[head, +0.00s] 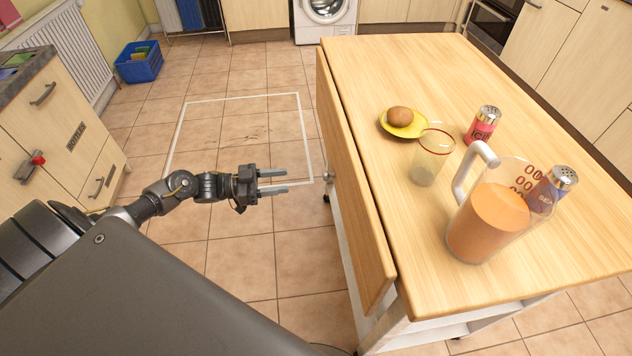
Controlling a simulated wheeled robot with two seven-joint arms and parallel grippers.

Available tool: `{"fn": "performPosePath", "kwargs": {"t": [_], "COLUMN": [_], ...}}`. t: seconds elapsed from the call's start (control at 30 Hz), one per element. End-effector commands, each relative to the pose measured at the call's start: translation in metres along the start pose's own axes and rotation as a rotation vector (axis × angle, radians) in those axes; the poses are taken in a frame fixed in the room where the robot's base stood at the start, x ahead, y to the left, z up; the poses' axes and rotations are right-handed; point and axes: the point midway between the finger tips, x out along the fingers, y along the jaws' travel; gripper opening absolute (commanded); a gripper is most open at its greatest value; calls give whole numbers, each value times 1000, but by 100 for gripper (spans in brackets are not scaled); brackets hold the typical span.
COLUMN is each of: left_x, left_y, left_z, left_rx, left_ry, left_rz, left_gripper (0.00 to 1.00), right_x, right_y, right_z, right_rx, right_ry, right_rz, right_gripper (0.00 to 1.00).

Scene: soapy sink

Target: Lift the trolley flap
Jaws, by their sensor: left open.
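The trolley (520,110) has a wooden top and a pale frame. Its wooden flap (352,185) hangs down along the left side of the top. My left gripper (288,181) is open and empty, with its two fingers pointing right toward the flap. In the picture there is a gap between the fingertips and the flap; they do not touch it. My right gripper is out of view.
On the trolley top stand a jug of orange liquid (487,225), a glass (431,160), two shakers (482,125) (556,185) and a yellow plate (417,127) with a brown round item (399,116). A white outline (240,97) marks the open floor. Drawers (55,130) stand left.

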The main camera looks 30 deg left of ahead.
Motion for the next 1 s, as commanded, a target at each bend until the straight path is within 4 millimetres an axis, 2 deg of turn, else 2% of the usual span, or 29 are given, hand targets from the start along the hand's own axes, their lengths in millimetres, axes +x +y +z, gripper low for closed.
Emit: {"fn": "performPosePath", "kwargs": {"t": [0.13, 0.23, 0.5, 0.7, 1.0], "left_x": [5, 16, 66, 95, 108], "left_y": [0, 0, -1, -1, -1], "left_z": [-1, -2, -1, 0, 0], "left_rx": [0, 1, 2, 1, 1], "left_ry": [2, 5, 4, 1, -1], "left_rz": [-1, -2, -3, -4, -4], "left_gripper": [46, 46, 46, 46, 46], "right_x": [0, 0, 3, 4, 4], "right_y": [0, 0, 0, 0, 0], "right_z": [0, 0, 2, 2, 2], "right_rx": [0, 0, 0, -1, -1], "right_ry": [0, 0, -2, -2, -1], "right_rz": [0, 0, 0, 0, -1], "right_gripper": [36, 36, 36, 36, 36]}}
